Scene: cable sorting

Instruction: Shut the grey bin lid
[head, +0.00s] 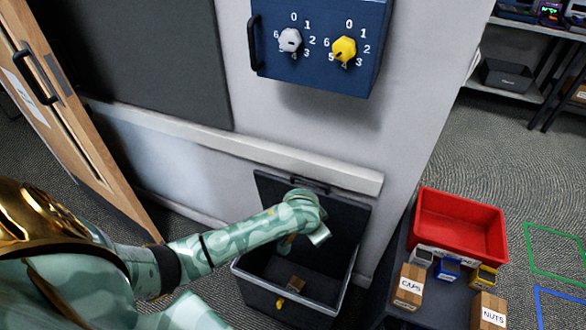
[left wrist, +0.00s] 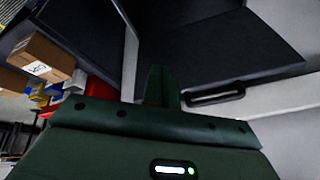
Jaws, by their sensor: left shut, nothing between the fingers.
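The grey bin (head: 262,291) stands on the floor against the wall, with its mouth open. Its dark lid (head: 348,222) is raised and leans back toward the wall, with a handle (head: 311,186) at its top edge. The lid (left wrist: 225,45) and its handle (left wrist: 215,97) also show in the left wrist view. My left gripper (head: 320,236) is in front of the raised lid, above the bin's opening. Its fingers (left wrist: 163,85) are shut and empty, close to the handle in the wrist view; I cannot tell whether they touch the lid. My right gripper is not in view.
A small brown box (head: 296,284) lies inside the bin. To the right, a low dark surface holds a red tray (head: 458,226), a CAPS box (head: 409,287), a NUTS box (head: 488,311) and small coloured boxes. A blue dial panel (head: 322,70) is on the wall above.

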